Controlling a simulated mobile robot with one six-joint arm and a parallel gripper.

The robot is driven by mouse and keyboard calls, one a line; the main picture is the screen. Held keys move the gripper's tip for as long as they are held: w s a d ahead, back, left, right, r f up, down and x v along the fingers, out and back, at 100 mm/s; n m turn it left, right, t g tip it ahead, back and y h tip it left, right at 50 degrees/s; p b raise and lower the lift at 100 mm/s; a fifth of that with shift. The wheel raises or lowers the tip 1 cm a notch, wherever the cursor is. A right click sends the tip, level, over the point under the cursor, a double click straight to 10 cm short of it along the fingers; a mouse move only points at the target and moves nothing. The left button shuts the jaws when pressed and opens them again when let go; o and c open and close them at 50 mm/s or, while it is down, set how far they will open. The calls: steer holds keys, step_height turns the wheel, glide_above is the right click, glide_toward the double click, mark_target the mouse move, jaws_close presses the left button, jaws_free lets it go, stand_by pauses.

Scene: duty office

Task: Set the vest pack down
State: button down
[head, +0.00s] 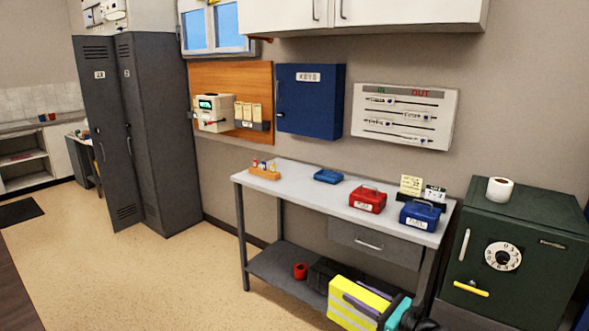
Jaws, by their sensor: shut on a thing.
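A bright yellow block-like thing (345,309) with a paler band shows at the bottom edge, in front of the table's lower shelf.
A grey table (300,184) carries a small wooden holder (264,173), a blue case (328,176), a red box (367,199) and a blue box (420,214). Its left-middle top is clear. A green safe (520,235) stands right, lockers (160,130) left. Floor (130,270) is open.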

steer(key=shift+s+a+r+n+g+y, duration=0.3)
steer(key=shift+s+a+r, duration=0.15)
steer(key=shift+s+r, duration=0.2)
steer(key=shift+s+a+r+n+g+y, duration=0.2)
steer(key=shift+s+a+r+g, duration=0.15)
steer(key=shift+s+r, duration=0.2)
steer(key=shift+s+a+r+n+g+y, duration=0.25)
steer(key=shift+s+a+r+n+y, duration=0.05)
steer(key=shift+a, duration=0.05)
